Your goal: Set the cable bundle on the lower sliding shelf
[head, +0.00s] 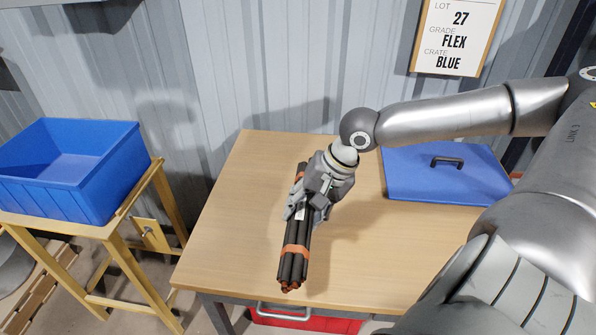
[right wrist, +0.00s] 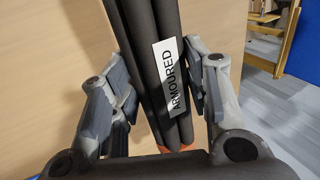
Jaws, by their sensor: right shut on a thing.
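The cable bundle (head: 293,253) is several black cables tied by orange bands, with copper-coloured ends toward the front. My right gripper (head: 308,207) is shut around its middle, over the table. I cannot tell how high the bundle is above the tabletop. In the right wrist view the bundle (right wrist: 150,50) lies between the two fingers (right wrist: 160,100) and bears a white label reading "ARMOURED" (right wrist: 175,78). No shelf is clearly recognisable; below the table's front edge a metal handle (head: 284,316) shows against a red thing (head: 325,324). My left gripper is out of view.
The wooden table (head: 235,200) has free room left of the bundle. A blue lid with a black handle (head: 410,185) lies at the back right. A blue crate (head: 60,195) stands on a wooden stand at left. A wall sign (head: 456,38) reads LOT 27, GRADE FLEX, CRATE BLUE.

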